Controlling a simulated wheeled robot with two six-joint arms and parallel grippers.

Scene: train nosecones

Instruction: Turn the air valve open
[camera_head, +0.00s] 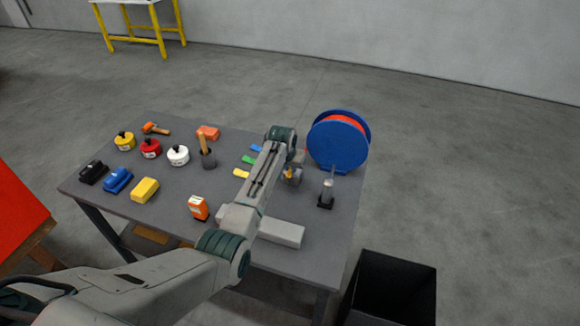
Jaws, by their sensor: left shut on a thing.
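My left arm reaches in from the lower left over the grey table (130,140). My left gripper (291,176) is at its far end, low over the right part of the table and partly hidden by the arm. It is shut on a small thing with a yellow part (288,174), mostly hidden. I cannot tell for sure whether this is the air valve or its handle, or how far it is turned. My right gripper is not in view.
A blue reel with red hose (338,145) stands right of the gripper. A small black-based item (326,194) stands near it. A grey block (282,233) lies in front. Several coloured tools and tins fill the table's left. A black bin (392,285) stands lower right.

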